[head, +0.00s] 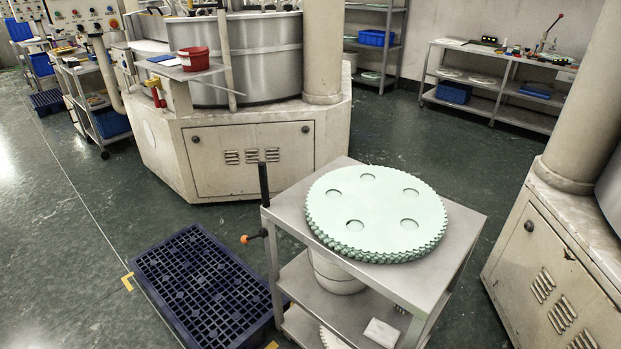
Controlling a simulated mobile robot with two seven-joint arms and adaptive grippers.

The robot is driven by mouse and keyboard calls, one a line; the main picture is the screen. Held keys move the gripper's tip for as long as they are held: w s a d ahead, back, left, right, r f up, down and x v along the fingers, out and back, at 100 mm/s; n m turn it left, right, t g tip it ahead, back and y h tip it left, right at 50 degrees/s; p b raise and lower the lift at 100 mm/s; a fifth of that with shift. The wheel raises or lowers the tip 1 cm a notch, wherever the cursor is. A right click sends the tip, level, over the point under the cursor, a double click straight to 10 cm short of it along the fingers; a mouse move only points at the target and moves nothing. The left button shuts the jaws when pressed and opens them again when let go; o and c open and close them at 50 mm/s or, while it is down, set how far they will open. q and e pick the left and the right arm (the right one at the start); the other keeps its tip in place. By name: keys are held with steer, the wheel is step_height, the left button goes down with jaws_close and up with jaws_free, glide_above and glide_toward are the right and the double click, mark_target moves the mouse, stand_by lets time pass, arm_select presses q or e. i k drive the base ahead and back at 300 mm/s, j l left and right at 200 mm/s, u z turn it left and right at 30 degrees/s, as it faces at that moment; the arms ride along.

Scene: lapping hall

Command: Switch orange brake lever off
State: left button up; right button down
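A small orange brake lever knob (245,239) sticks out to the left from the near-left corner post of a grey metal cart (460,215). A short dark stem joins it to the cart, just below the black upright handle (263,185). Whether the lever stands on or off I cannot tell from this view. Neither my left nor my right gripper is in view.
Stacked pale green toothed discs (385,205) lie on the cart top. A dark blue plastic pallet (205,285) lies on the floor left of the cart. A large lapping machine (250,150) stands behind and another machine (560,260) at right. Green floor is clear at left.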

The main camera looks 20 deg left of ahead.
mark_target(263, 233)
steer(key=u, duration=1.2)
